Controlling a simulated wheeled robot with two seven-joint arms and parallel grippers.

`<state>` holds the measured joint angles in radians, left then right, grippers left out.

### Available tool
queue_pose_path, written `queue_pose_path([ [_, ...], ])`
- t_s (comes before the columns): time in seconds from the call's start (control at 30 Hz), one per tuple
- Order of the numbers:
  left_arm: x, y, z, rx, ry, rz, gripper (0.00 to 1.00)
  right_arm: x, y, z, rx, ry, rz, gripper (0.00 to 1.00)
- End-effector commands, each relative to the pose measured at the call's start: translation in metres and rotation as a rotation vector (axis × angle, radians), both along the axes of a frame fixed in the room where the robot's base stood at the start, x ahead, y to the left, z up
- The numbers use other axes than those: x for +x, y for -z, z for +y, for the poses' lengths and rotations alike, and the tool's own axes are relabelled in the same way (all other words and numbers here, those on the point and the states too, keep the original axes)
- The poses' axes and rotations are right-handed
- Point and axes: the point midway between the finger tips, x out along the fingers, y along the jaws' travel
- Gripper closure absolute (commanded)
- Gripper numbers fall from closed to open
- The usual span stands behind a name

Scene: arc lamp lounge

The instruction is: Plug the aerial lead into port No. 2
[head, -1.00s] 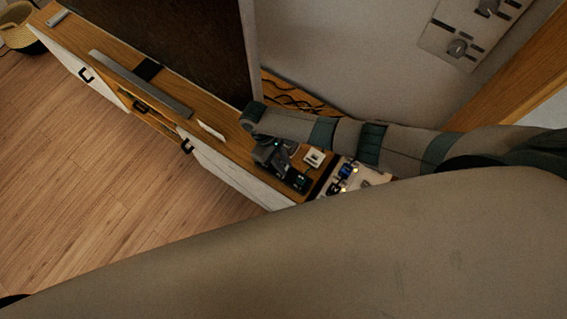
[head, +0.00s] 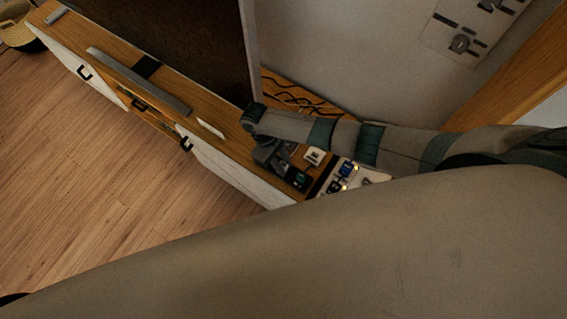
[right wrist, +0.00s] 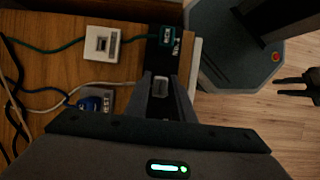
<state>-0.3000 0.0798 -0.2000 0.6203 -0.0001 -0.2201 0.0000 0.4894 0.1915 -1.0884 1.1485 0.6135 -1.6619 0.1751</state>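My right gripper (right wrist: 161,82) reaches over the cabinet top from above. Its fingers stand either side of a small pale grey plug (right wrist: 160,88) and appear closed on it. A white lead (right wrist: 118,83) runs from the left to this plug, partly hidden by a finger. Just beyond the fingertips is a black box (right wrist: 156,56) with a label reading about "No. 2", partly cut by glare. A teal plug (right wrist: 167,34) with a teal cable sits at its far end. In the head view my right gripper (head: 295,178) is small and dark by the box.
A white socket plate (right wrist: 102,43) and a blue plug (right wrist: 92,104) at a grey block lie left of the gripper. Loose cables cross the cabinet top (head: 285,88). A large dark screen (head: 170,40) stands behind. Open floor (head: 90,190) lies in front.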

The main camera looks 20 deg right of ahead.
Motion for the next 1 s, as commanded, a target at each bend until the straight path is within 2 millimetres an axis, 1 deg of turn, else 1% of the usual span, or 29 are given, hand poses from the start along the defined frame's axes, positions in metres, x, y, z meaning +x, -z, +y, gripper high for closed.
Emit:
queue_pose_path([
  [0.03, 0.0, 0.0, 0.0, 0.0, 0.0, 0.0, 0.69, 0.0, 0.0, 0.0, 0.0, 0.0, 0.0, 0.64],
  [0.07, 0.0, 0.0, 0.0, 0.0, 0.0, 0.0, 0.69, 0.0, -0.001, 0.0, 0.0, 0.0, 0.0, 0.62],
  [0.37, 0.0, 0.0, 0.0, 0.0, 0.0, 0.0, 0.69, 0.0, -0.001, 0.0, 0.0, 0.0, 0.0, 0.62],
  [0.57, 0.0, 0.001, 0.0, 0.0, 0.0, 0.0, 0.69, 0.003, -0.008, 0.002, 0.001, 0.0, -0.002, 0.62],
  [0.77, 0.0, 0.004, 0.0, 0.0, 0.0, 0.0, 0.69, 0.011, -0.031, 0.008, 0.002, 0.0, -0.004, 0.62],
  [0.87, 0.0, 0.006, 0.0, 0.0, 0.0, 0.0, 0.69, 0.017, -0.047, 0.013, 0.002, -0.001, -0.003, 0.62],
  [1.0, 0.0, 0.01, 0.0, 0.0, 0.0, 0.0, 0.69, 0.026, -0.073, 0.02, 0.002, 0.0, -0.004, 0.62],
])
